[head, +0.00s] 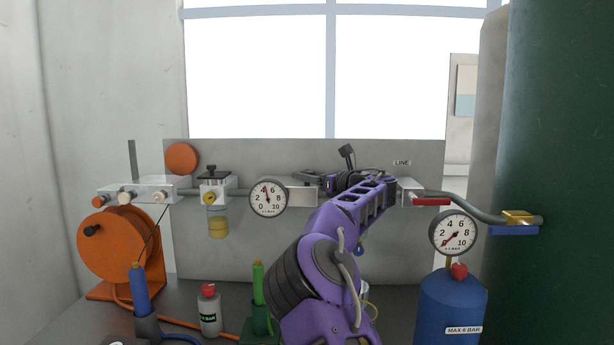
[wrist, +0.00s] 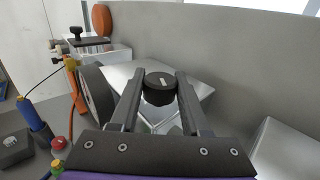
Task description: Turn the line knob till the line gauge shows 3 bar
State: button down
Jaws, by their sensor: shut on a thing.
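The line knob (wrist: 160,88) is black and round with a white mark pointing up in the wrist view. It sits on a pale metal block (wrist: 195,80). My gripper (wrist: 166,80) is shut on the knob, one finger on each side. In the head view my purple arm hides the knob. The gauge on the panel (head: 268,197), left of my arm, appears to be the line gauge. Its needle points almost straight up, between 4 and 6, nearer 5. In the wrist view this gauge (wrist: 97,95) is nearly edge-on and its face cannot be read.
A LINE label (head: 402,162) is on the panel. A blue tank (head: 452,310) stands at the right; its gauge (head: 453,232) reads near 0. A red-handled valve (head: 431,201) is on the pipe. An orange reel (head: 112,245) and a filter (head: 215,192) stand left.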

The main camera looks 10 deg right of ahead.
jog(key=shift+n+g+y+p, duration=0.45)
jog(key=shift+n+g+y, duration=0.85)
jog(key=shift+g+y, duration=0.15)
jog(key=shift+y, duration=0.25)
jog(key=shift+c, duration=1.9)
grip_release()
jog(key=v, duration=0.7)
jog(key=shift+s+d+b, duration=0.15)
jog(key=shift+b, duration=0.3)
jog(key=shift+r, duration=0.1)
